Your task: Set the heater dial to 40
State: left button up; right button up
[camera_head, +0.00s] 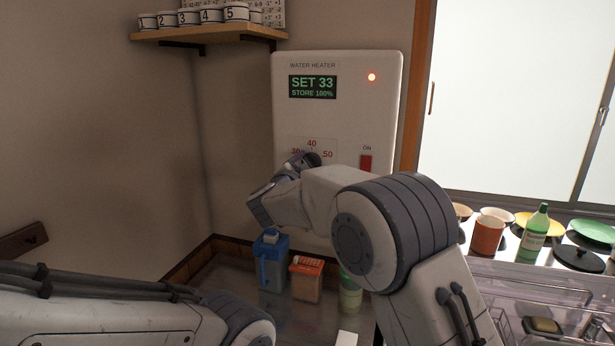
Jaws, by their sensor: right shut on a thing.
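The white water heater (338,120) hangs on the wall at the centre. Its display (313,88) reads SET 33 and STORE 100%. The printed dial mark 40 (312,143) is at the top of the scale, with 50 to the right and a partly covered 30 to the left. My right gripper (300,163) is up against the dial area, shut on the dial, which it and my arm mostly hide. The dial's pointer cannot be made out. My left arm shows at the lower left, but its gripper is out of view.
A blue container (271,262) and an orange-topped box (306,278) stand below. Dishes and a green bottle (535,230) are at the right. A shelf (207,33) holds numbered cups.

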jog(key=m+b, duration=0.1)
jog(key=m, duration=0.1)
jog(key=m+b, duration=0.1)
jog(key=b, duration=0.1)
jog(key=shift+f+m, duration=0.3)
jog(key=shift+m, duration=0.1)
jog(key=shift+m+b, duration=0.4)
jog(key=shift+b, duration=0.2)
jog(key=shift+c, duration=0.3)
jog(key=shift+r+m+b, duration=0.2)
jog(key=shift+m+b, duration=1.1)
jog(key=shift+m, duration=0.5)
jog(key=shift+d, duration=0.1)
jog(key=shift+r, duration=0.1)
jog(key=o, duration=1.4)
jog(key=shift+c, duration=0.2)
